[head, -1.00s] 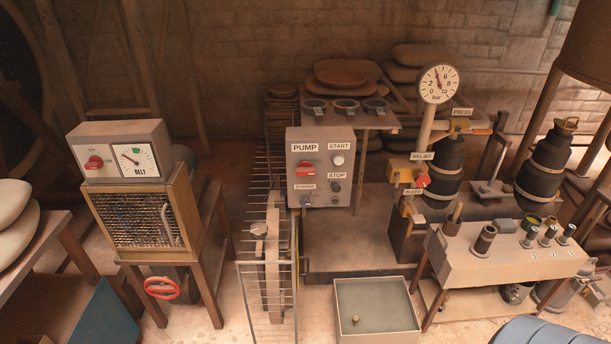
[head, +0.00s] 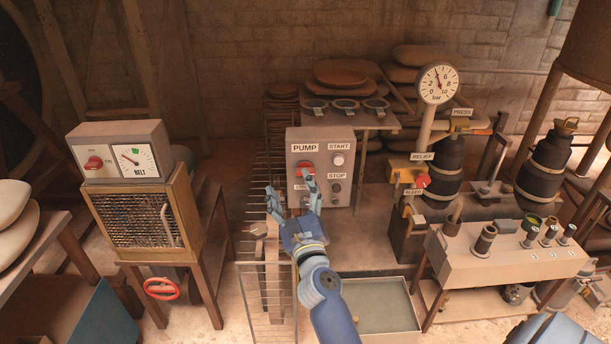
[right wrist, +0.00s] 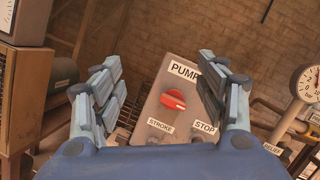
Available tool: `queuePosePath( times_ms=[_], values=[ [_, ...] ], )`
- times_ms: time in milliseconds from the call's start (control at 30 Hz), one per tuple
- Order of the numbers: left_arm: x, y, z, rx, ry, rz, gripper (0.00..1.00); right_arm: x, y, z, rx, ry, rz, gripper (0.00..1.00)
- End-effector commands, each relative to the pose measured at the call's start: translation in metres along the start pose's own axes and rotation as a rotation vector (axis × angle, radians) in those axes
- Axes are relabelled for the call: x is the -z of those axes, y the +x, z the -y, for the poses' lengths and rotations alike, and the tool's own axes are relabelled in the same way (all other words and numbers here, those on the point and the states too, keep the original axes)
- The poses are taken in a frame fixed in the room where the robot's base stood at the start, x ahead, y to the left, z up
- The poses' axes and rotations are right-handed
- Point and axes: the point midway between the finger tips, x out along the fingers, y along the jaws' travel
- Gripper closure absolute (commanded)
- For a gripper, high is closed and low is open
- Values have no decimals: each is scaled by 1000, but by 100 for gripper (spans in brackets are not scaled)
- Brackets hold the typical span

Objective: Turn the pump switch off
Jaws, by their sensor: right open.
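The pump box (head: 319,139) is a grey panel with PUMP, START and STOP labels, standing at the middle of the head view. My right gripper (head: 291,190) is open and empty, in front of the panel and just below the switch. It appears apart from the switch. My left gripper does not show.
A wire rack (head: 262,290) stands left of and below the panel. A belt control box (head: 119,150) with its own red switch is at the left. A gauge (head: 438,83) and labelled valves stand right of the panel. A shallow tray (head: 385,310) lies in front.

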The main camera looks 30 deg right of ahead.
Motion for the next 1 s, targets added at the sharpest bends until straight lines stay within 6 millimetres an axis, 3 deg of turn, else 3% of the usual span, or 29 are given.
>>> queuePosePath(
  times_ms=[133, 300, 467, 800, 1000],
  values=[
    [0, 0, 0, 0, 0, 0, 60, 49, 12, 11, 106, 292, -189, 33],
    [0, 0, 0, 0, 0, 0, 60, 76, 14, 9, 153, 436, -289, 33],
    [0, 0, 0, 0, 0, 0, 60, 83, 28, 10, 159, 453, -302, 33],
    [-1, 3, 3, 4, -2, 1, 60, 102, 86, 16, 158, 449, -298, 33],
    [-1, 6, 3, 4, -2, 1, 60, 110, 108, 17, 157, 449, -298, 33]
  ],
)
